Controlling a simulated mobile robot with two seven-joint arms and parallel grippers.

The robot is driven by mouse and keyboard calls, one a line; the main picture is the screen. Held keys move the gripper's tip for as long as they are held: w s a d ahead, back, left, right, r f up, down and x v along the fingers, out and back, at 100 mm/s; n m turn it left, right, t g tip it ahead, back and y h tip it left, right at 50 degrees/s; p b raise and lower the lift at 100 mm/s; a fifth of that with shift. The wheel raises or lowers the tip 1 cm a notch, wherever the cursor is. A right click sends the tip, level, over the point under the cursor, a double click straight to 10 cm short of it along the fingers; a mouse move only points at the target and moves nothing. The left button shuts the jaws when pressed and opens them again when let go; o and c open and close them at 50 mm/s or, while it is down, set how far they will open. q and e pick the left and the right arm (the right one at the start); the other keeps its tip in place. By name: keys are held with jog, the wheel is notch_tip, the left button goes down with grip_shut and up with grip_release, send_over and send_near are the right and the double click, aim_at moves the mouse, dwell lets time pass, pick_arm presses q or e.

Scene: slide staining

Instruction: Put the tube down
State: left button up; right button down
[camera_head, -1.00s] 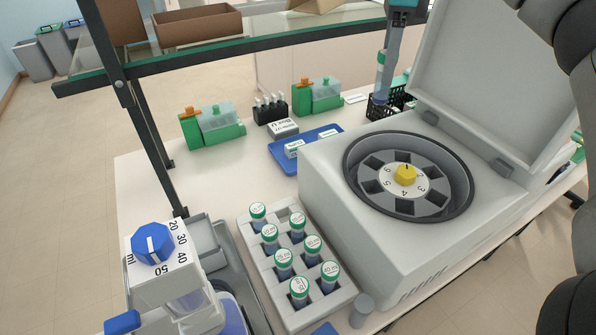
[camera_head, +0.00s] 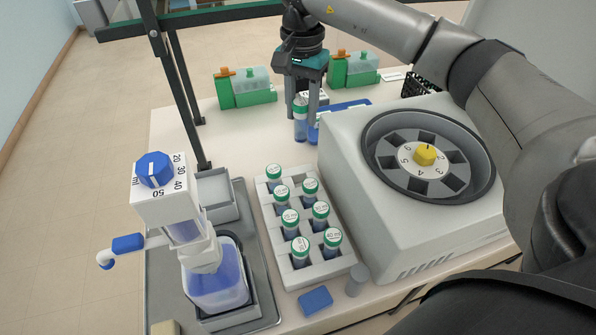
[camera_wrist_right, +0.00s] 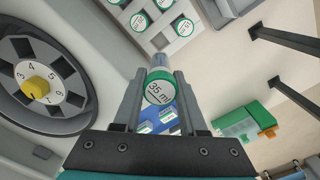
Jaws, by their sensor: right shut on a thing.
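My right gripper (camera_head: 304,112) is shut on a tube (camera_head: 299,122) with a green-rimmed white cap and blue contents. The tube is upright above the bench, behind the rack and left of the centrifuge. In the wrist view the tube's cap (camera_wrist_right: 158,92) reads 35 ml and sits between both fingers (camera_wrist_right: 158,98). The pale rack (camera_head: 330,268) stands below and nearer, holding several similar capped tubes; its far right place looks empty. My left gripper is not in view.
The centrifuge (camera_head: 365,215) with its open rotor stands right of the rack. A bottle-top dispenser (camera_head: 165,205) on a grey tray is at left. Green boxes (camera_head: 245,98) and a blue tray (camera_head: 350,105) lie behind. Bare bench shows left of the tube.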

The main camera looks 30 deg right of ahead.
notch_tip(320, 180, down, 15)
jog(key=shift+r, duration=0.1)
jog(key=shift+f, duration=0.45)
jog(key=shift+f+b, duration=0.4)
jog(key=shift+b, duration=0.1)
jog(key=shift+c, duration=2.3)
grip_release()
